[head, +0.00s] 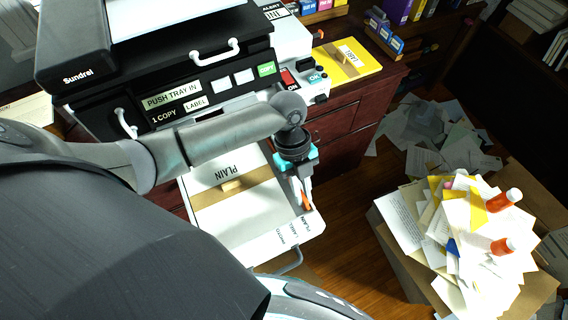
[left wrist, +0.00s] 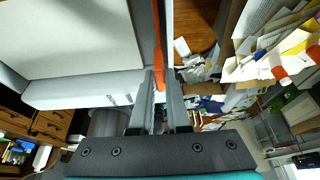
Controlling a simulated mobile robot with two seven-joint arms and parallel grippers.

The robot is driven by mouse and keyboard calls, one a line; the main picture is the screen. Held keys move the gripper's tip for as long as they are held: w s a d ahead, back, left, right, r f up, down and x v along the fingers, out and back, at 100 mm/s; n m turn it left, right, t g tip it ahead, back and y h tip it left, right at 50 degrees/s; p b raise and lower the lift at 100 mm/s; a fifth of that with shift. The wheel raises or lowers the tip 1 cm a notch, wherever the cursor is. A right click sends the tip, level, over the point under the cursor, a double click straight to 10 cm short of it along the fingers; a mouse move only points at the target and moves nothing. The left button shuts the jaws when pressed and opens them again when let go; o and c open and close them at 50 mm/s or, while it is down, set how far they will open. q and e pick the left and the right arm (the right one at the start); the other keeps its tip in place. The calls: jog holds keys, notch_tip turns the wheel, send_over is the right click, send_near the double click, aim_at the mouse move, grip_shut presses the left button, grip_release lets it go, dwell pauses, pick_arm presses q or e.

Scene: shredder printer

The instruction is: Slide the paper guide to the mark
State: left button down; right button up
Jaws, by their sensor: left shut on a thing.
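Marks PHOTO, LABEL and one more line the tray's front edge. The orange paper guide (head: 306,200) stands at the tray's right side, near the rightmost mark. My left gripper (head: 304,193) points down there and is shut on the guide. In the left wrist view the orange guide (left wrist: 158,45) rises between the fingers (left wrist: 166,90), beside the tray (left wrist: 85,92). The fingers hide part of the guide. My right gripper is not in view.
The printer (head: 190,75) stands behind the tray, with a PUSH TRAY IN label and a control panel. A yellow pad (head: 345,65) lies on the desk to the right. Wood floor shows between.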

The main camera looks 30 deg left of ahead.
pick_arm(q)
jog(key=shift+s+a, duration=0.15)
jog(key=shift+s, duration=0.05)
jog(key=shift+s+a+p, duration=0.5)
jog(key=shift+s+p, duration=0.1)
jog(key=c, duration=0.6)
grip_release()
jog(key=p+v, duration=0.4)
jog(key=v, duration=0.2)
jog(key=shift+p, duration=0.3)
jog(key=shift+s+f, duration=0.1)
jog(key=shift+s, duration=0.05)
dwell(0.3)
